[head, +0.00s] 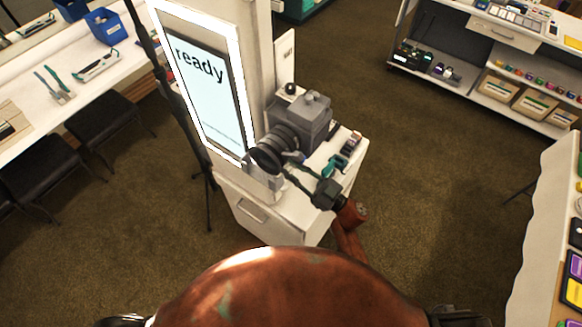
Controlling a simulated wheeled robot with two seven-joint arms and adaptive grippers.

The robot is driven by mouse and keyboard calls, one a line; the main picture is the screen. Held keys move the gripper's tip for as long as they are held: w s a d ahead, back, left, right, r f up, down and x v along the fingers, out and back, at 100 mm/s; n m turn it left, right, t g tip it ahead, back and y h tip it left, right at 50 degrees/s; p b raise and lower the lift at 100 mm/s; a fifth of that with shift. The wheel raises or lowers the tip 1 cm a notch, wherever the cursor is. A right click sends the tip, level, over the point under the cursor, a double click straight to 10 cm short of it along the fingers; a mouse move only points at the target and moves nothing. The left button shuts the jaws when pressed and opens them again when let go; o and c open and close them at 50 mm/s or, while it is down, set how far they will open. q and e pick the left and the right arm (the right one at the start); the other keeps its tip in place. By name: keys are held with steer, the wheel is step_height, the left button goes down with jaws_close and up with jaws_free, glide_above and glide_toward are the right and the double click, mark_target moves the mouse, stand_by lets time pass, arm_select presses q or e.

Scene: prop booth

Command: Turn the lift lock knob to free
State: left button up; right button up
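A small dark knob (291,89) shows beside the booth's pale column, above and behind the grey camera; I cannot tell for sure that it is the lift lock knob, nor read its setting. The grey camera (305,120) with a black ringed lens (278,147) stands in front of the column. My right gripper (288,174) reaches up from the lower right, with its dark fingers just below the lens in the picture. Whether it touches anything, and how far its fingers are apart, is too small to tell. My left gripper is out of view.
A lit screen reading "ready" (206,88) fronts the column. A white cabinet (280,220) below carries a teal tool (335,165) and small items. A dark stand (178,105) rises left of the screen.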

jaws_close()
steer(key=shift+n+g, duration=0.4)
steer(key=shift+n, duration=0.1)
steer(key=n+g, duration=0.1)
steer(key=n, duration=0.1)
steer(key=n+g+b, duration=0.1)
steer(key=n, duration=0.2)
steer(key=shift+w+d+g+y, duration=0.1)
steer(key=shift+g+y, duration=0.3)
steer(key=n+g+b, duration=0.1)
steer(key=n+g, duration=0.1)
steer(key=n, duration=0.5)
steer(key=n+g+h, duration=0.1)
steer(key=n, duration=0.2)
steer(key=shift+w+d+r+n+g+h, duration=0.1)
steer(key=shift+r+n+g+h, duration=0.2)
steer(key=shift+n+g, duration=0.1)
steer(key=shift+n+h, duration=1)
steer(key=shift+n, duration=1)
